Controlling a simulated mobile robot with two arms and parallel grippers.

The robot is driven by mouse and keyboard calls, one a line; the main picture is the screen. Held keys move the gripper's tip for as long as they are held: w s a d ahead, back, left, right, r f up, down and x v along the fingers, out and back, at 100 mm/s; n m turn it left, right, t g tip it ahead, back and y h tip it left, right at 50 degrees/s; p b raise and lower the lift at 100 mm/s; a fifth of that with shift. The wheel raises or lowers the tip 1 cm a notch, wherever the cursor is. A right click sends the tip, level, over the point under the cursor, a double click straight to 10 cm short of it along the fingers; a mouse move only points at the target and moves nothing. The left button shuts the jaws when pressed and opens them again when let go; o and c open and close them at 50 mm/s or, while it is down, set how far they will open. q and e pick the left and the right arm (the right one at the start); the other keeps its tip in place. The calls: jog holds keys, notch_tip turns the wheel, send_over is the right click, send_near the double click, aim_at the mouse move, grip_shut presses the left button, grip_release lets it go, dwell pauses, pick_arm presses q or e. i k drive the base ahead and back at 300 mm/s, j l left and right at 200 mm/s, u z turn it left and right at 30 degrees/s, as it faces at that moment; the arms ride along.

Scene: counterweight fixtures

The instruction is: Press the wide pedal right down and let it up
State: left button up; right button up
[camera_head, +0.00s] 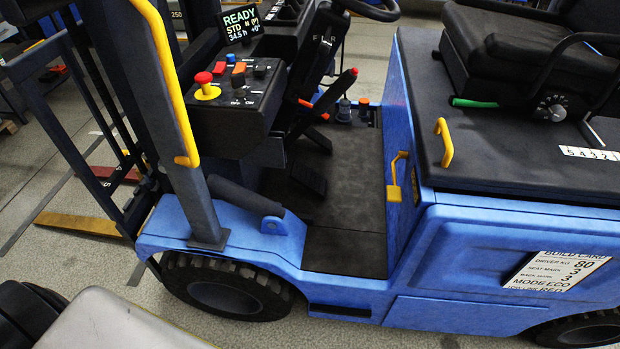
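A blue forklift stands side-on, with its dark footwell floor (348,190) open toward me. A dark pedal plate (308,179) sticks out low at the front of the footwell, below the steering column. It appears raised and tilted above the floor. Whether it is the wide pedal, and whether other pedals are beside it, I cannot tell, since the dash side and shadow hide that area. Neither of my grippers is in view, and nothing is seen touching the pedal.
A dash panel (240,90) with a red button (205,82) overhangs the footwell. A yellow grab bar (172,85) stands at left. The seat base with a yellow handle (443,143) bounds the right. The step side is clear.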

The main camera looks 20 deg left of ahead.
aim_at(301, 173)
jog(key=i+j+z, duration=0.1)
jog(key=j+z, duration=0.15)
jog(key=z, duration=0.15)
jog(key=j+z, duration=0.25)
jog(key=z, duration=0.2)
